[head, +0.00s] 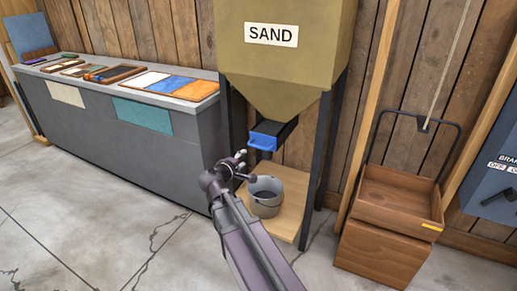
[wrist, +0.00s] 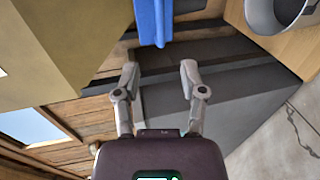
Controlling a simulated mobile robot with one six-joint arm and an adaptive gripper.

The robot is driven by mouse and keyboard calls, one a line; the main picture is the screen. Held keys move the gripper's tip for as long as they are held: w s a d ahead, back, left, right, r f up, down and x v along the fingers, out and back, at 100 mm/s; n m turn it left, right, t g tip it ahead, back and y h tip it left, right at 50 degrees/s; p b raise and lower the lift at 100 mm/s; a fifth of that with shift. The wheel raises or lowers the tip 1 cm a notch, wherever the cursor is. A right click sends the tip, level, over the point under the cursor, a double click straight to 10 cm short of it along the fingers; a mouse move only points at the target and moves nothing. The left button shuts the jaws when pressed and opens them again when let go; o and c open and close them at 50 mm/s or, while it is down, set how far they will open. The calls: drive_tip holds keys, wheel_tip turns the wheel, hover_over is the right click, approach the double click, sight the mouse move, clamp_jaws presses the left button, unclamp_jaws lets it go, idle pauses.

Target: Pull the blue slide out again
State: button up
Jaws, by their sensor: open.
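The blue slide (head: 263,141) sits at the mouth of the sand hopper (head: 285,60), under its funnel, with its blue handle facing out. In the wrist view the blue slide (wrist: 154,20) shows at the top centre, just beyond my fingertips. My gripper (head: 240,165) is open and empty, to the lower left of the slide in the head view. In the wrist view my gripper (wrist: 158,75) has its two fingers spread apart, with nothing between them. How far the slide is drawn out is hard to tell.
A grey bucket (head: 265,198) stands on a wooden board below the hopper; its rim shows in the wrist view (wrist: 262,20). Dark hopper legs (head: 324,150) stand close by. A grey counter (head: 150,150) is at left, a wooden cart (head: 395,225) at right. Floor in front is clear.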

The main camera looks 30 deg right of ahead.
sight(259, 147)
drive_tip(key=shift+w+d, duration=0.1)
drive_tip(key=b+x, duration=0.3)
drive_tip(key=x, duration=1)
drive_tip(key=shift+d+f, duration=0.1)
drive_tip(key=shift+d, duration=0.1)
clamp_jaws()
